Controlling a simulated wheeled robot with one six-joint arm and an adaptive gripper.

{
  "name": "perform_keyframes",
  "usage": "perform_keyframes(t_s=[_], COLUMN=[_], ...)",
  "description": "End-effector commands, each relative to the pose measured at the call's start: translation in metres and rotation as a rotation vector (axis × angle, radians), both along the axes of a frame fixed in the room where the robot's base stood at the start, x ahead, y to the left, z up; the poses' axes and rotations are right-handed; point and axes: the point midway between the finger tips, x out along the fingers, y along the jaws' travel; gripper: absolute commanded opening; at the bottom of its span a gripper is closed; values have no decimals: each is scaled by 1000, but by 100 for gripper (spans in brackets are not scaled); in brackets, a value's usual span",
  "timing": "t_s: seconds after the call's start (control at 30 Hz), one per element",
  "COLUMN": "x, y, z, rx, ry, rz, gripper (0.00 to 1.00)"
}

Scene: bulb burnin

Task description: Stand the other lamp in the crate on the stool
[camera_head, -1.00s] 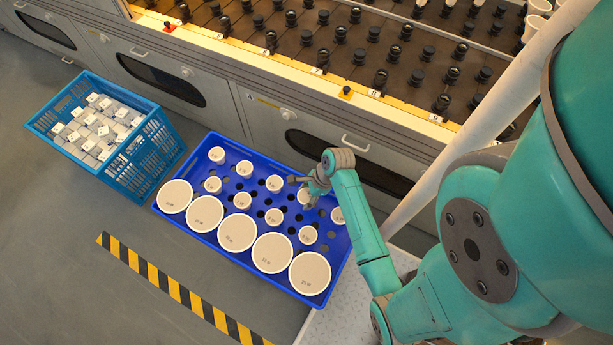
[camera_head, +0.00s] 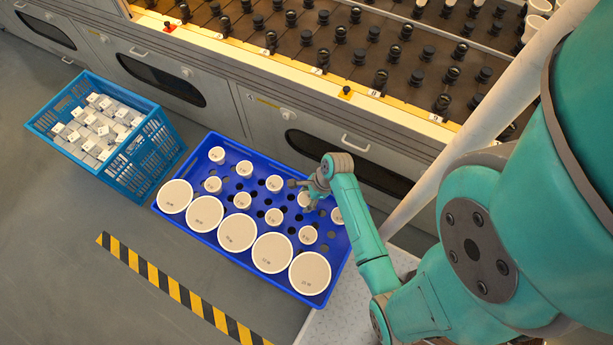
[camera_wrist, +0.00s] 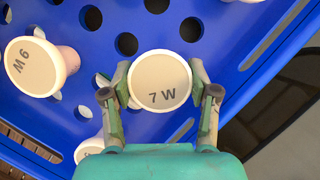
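In the head view, a blue perforated crate (camera_head: 178,224) holds several white-topped lamps, large ones along its near side and small ones behind. My gripper (camera_head: 303,197) is low over its right part. In the wrist view my gripper (camera_wrist: 160,85) has one finger on each side of a round lamp marked 7 W (camera_wrist: 160,78). The fingers are at its rim; I cannot tell whether they press on it. A lamp marked 6 W (camera_wrist: 30,66) leans in the wrist view to the left. No stool can be clearly made out; what supports the crate is hidden.
A lighter blue basket (camera_head: 160,157) of white boxes stands on the floor at left. A long grey bench (camera_head: 255,100) with rows of black sockets runs behind. A pale pole (camera_head: 455,150) rises at right. A striped floor strip (camera_head: 175,290) lies in front.

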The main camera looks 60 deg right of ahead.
Motion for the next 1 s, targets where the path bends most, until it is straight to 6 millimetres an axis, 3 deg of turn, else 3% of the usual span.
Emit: perform_keyframes(t_s=[0.03,0.1,0.57,1.0], x=[0,0,-2,-25], y=[0,0,-3,-23], z=[0,0,8,82], rx=[0,0,0,-2], ry=[0,0,0,-2], rz=[0,0,-1,-2], gripper=[72,89,89,89])
